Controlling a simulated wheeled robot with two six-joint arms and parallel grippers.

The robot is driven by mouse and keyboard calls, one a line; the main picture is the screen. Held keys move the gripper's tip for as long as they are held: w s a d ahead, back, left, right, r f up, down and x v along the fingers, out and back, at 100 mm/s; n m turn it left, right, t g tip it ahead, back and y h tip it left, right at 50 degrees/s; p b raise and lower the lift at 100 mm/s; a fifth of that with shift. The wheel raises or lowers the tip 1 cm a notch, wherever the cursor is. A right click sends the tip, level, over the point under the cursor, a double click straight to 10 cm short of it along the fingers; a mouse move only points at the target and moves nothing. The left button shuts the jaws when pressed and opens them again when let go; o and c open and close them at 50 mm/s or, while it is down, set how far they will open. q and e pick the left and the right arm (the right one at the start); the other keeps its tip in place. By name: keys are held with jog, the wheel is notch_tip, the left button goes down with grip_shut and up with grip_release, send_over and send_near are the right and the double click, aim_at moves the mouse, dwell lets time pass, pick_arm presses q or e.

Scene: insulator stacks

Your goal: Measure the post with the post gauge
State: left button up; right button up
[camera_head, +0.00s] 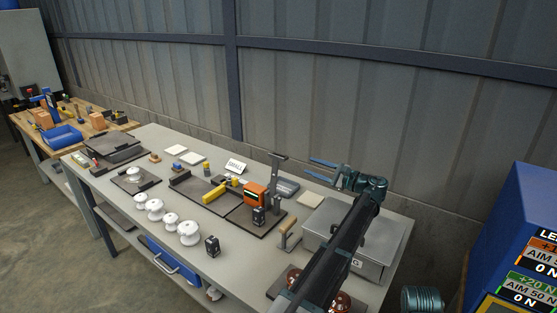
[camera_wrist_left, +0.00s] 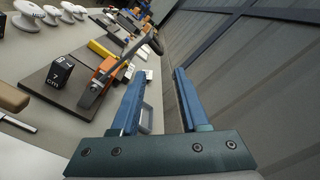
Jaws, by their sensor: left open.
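My left gripper (camera_head: 309,166) is open and empty, held above the back edge of the table near the wall. In the left wrist view its two blue fingers (camera_wrist_left: 160,73) stand apart with nothing between them. The orange device also shows in the left wrist view (camera_wrist_left: 107,67), left of the fingers. Which item is the post or the post gauge, I cannot tell for certain. My right gripper is out of view.
White insulators (camera_head: 155,209) line the table's front. A grey metal box (camera_head: 340,258) lies partly behind my left arm. A "SMALL" sign (camera_head: 236,166) stands behind.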

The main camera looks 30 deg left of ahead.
aim_at(283, 156)
pick_arm(q)
jog(key=a, duration=0.4)
jog(key=w+a, duration=0.1)
jog(key=a, duration=0.8)
jog(key=shift+w+a, duration=0.15)
jog(key=shift+a, duration=0.15)
grip_shut()
jog(key=shift+w+r, duration=0.1)
jog(key=shift+w, duration=0.15)
dwell(0.8)
